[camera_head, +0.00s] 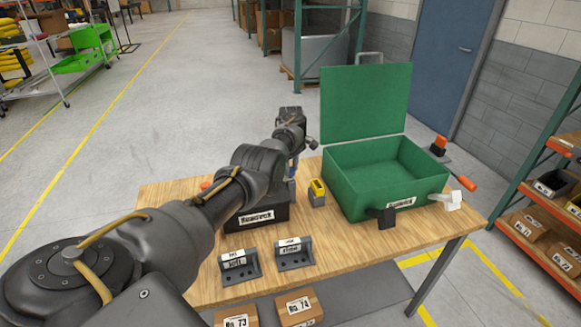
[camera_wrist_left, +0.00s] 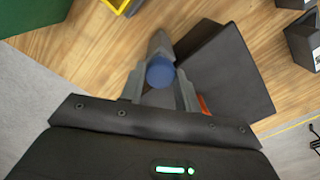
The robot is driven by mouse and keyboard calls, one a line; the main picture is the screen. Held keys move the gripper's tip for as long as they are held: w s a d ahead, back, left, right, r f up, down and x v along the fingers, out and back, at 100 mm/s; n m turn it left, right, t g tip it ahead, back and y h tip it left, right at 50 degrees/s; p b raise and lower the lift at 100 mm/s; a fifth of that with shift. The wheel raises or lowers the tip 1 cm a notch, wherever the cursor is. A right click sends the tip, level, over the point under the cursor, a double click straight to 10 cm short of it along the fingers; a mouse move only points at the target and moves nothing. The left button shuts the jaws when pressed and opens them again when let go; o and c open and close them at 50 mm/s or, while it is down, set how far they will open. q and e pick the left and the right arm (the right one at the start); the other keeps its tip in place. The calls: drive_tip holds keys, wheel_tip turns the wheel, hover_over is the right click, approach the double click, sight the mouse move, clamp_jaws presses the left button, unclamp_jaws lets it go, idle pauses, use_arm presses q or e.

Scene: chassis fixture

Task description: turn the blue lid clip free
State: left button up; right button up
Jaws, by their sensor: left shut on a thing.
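My left gripper (camera_head: 291,178) is at the back of the table, beside the dark labelled block (camera_head: 263,217). In the left wrist view its fingers (camera_wrist_left: 160,88) are shut on a blue rounded piece (camera_wrist_left: 160,72) with a grey part beyond it. In the head view only a little blue shows under the gripper, so I cannot tell whether this is the blue lid clip. The green box (camera_head: 352,198) stands open to the right, its lid (camera_head: 365,102) upright. My right gripper is not in view.
A yellow-topped grey block (camera_head: 317,193) stands between gripper and green box. Two dark labelled brackets (camera_head: 238,265) (camera_head: 293,253) are at the table's front. Orange-handled items lie right of the box (camera_head: 464,182). Bare wood (camera_head: 350,250) lies before the box.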

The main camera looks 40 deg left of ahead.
use_arm(q)
drive_tip(key=m+p, duration=0.2)
drive_tip(key=m, duration=0.2)
drive_tip(key=shift+r, duration=0.1)
drive_tip(key=m+p, duration=0.1)
drive_tip(key=m, duration=0.4)
drive_tip(key=shift+m, duration=0.3)
drive_tip(key=m, duration=0.3)
drive_tip(key=shift+m, duration=2.5)
drive_tip(key=shift+w, duration=0.1)
drive_tip(key=o, duration=1)
